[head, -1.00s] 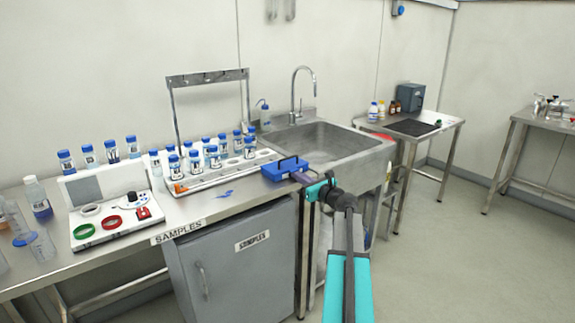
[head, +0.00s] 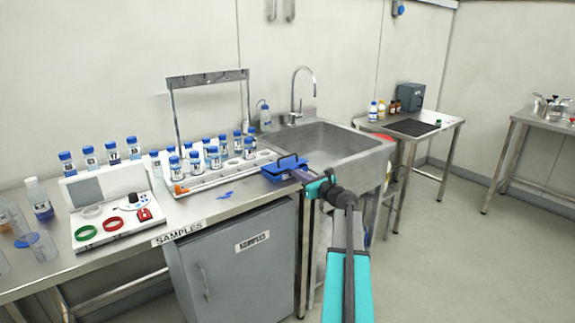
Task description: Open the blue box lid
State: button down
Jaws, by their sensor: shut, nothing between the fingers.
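The blue box (head: 273,175) sits on the steel bench at the left front corner of the sink, right of the bottle rack. Its upper part looks darker and tilted, with a dark raised piece at the top; at this size I cannot tell how far the lid is open. My gripper (head: 302,175) reaches in from the right and is at the box's right side. It is shut with nothing held. Its fingertips overlap the box in the picture, so I cannot tell whether they touch the lid.
A rack (head: 225,172) with several blue-capped bottles stands left of the box. The sink (head: 335,145) with its tall tap (head: 300,85) is behind and right. A white tray (head: 112,218) with coloured rings lies further left. Small blue pieces (head: 226,195) lie on the bench front.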

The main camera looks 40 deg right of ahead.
aim_at(285, 164)
jog(key=shift+r+p, duration=2.1)
jog(key=shift+r, duration=0.7)
jog(key=shift+w+d+r+p, duration=0.1)
jog(key=shift+w+r+p, duration=0.75)
jog(key=shift+w, duration=0.3)
jog(key=shift+w+d+r+p, duration=0.1)
jog(key=shift+w+r+p, duration=0.5)
jog(key=shift+w+r, duration=0.4)
jog(key=shift+w+d+f, duration=0.1)
jog(key=shift+w+f, duration=0.05)
jog(key=shift+w, duration=2)
jog(key=shift+s, duration=0.15)
